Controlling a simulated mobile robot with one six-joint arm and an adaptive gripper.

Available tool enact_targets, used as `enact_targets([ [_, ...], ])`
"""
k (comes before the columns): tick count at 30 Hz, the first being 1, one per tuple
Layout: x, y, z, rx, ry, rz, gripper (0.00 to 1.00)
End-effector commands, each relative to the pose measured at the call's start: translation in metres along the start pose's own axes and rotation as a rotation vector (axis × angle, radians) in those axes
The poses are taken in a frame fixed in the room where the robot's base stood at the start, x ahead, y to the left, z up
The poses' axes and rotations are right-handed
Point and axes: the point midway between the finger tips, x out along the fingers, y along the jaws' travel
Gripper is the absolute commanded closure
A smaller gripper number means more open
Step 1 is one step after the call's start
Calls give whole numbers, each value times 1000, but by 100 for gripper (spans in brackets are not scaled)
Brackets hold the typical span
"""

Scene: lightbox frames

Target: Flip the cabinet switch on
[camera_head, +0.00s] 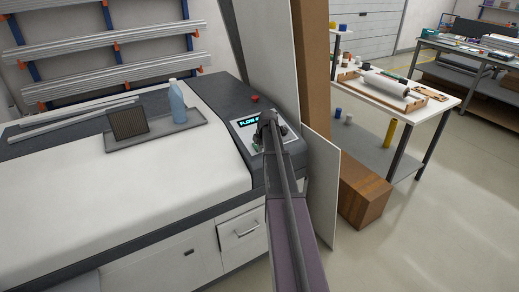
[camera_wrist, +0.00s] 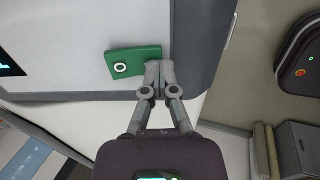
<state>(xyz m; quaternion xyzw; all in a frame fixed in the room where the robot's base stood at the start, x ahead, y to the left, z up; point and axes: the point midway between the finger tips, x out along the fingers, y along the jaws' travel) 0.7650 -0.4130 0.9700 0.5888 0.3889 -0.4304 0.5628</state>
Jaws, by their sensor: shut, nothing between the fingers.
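The cabinet's control panel (camera_head: 243,131) is at the right end of the long white-topped machine, with a lit display (camera_head: 249,121). In the wrist view a green switch piece (camera_wrist: 138,55) with a white ring sits on the pale panel face, slightly tilted. My gripper (camera_wrist: 159,66) is shut and empty, its fingertips at the right end of the green piece; I cannot tell if they touch it. In the head view my gripper (camera_head: 268,118) is over the panel and my arm hides part of it, so the switch is not clear there.
A red button (camera_head: 255,98) stands behind the panel. A grey tray (camera_head: 181,127) with a blue bottle (camera_head: 177,103) and a dark filter (camera_head: 128,121) lies on the machine. An upright white board (camera_head: 325,185) and a cardboard box (camera_head: 362,195) stand close on the right.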

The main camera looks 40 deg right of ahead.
Motion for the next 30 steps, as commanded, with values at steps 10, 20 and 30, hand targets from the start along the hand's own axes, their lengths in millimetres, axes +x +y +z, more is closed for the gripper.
enact_targets([
  [10, 0, -3, 3, 6, 8, -6, 100],
  [20, -12, 1, 6, 8, 3, -4, 100],
  [30, -15, 2, 8, 10, 1, -3, 100],
])
